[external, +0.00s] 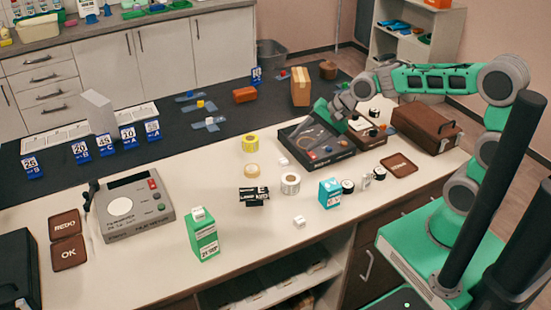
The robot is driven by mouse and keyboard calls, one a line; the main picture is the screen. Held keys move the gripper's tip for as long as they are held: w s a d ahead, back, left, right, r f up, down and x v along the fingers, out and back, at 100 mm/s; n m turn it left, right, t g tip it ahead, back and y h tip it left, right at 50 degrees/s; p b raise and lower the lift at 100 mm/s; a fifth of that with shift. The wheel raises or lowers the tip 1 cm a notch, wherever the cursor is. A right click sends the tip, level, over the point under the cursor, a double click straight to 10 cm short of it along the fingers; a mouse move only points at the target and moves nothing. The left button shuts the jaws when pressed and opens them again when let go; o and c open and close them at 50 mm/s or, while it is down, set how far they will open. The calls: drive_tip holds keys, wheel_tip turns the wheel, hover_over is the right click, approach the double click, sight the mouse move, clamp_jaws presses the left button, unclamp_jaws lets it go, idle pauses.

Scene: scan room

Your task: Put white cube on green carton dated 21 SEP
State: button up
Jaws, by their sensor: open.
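The green carton (205,240) with a white top stands upright near the front edge of the light counter; its label reads 21 SEP. A small white cube (299,222) lies on the counter to its right. Another small white block (283,162) lies farther back, by the tape rolls. My gripper (316,132) is over the black tray (341,153), behind and right of both white pieces and away from the carton. It is open; its fingertips are small and hard to make out against the tray.
A teal carton (330,193), a white label roll (290,184) and a black-and-white box (253,195) stand near the cubes. A grey machine (131,210) is left of the green carton. The counter between the green carton and front white cube is clear.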

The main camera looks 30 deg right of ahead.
drive_tip(key=s+d+n+h, duration=0.3)
drive_tip(key=s+d, duration=0.3)
drive_tip(key=d, duration=0.6)
drive_tip(key=s+d+f+n+h, duration=0.1)
drive_tip(key=s+d+n+h, duration=0.2)
drive_tip(key=s+d, duration=0.4)
drive_tip(key=d+n, duration=0.1)
drive_tip(key=d, duration=0.4)
drive_tip(key=shift+d+n+g, duration=0.35)
drive_tip(key=shift+n+g, duration=0.05)
